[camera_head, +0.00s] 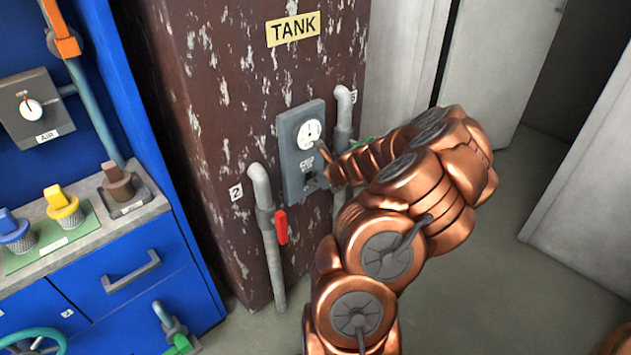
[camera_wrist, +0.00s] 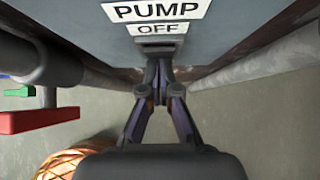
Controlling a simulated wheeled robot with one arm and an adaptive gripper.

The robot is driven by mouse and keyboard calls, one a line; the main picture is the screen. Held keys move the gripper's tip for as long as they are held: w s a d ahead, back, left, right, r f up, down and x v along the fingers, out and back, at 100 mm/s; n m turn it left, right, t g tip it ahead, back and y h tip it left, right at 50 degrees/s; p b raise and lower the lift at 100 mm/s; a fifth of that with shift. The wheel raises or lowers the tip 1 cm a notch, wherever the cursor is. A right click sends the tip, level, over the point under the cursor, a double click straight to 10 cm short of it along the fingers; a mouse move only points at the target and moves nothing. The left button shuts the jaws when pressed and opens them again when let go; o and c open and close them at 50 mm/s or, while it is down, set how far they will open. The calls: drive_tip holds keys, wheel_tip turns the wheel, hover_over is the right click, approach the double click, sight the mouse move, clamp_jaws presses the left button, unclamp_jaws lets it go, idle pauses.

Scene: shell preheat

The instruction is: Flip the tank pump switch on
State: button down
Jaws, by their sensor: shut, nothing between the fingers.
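The grey tank panel (camera_head: 291,165) is fixed to the rusty brown column under a yellow TANK label (camera_head: 293,29). It carries a round white gauge (camera_head: 309,134) and, lower down, a small dark switch area (camera_head: 309,180). In the wrist view the panel's lower part shows a PUMP label (camera_wrist: 158,11) with an OFF label (camera_wrist: 162,28) below it. My gripper (camera_wrist: 158,68) is shut and empty, its fingertips together just below the OFF label, at the panel's lower edge. The fingertips hide the switch lever there, and I cannot tell whether they touch it.
A grey pipe with a red handle (camera_head: 281,227) stands left of the panel; the handle also shows at left in the wrist view (camera_wrist: 38,120). Another pipe (camera_head: 343,108) stands right of it, with a green handle partly behind my arm. A blue cabinet (camera_head: 133,262) is at left. Open floor lies at right.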

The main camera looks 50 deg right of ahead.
drive_tip(key=shift+w+r, duration=0.2)
drive_tip(key=shift+r, duration=0.05)
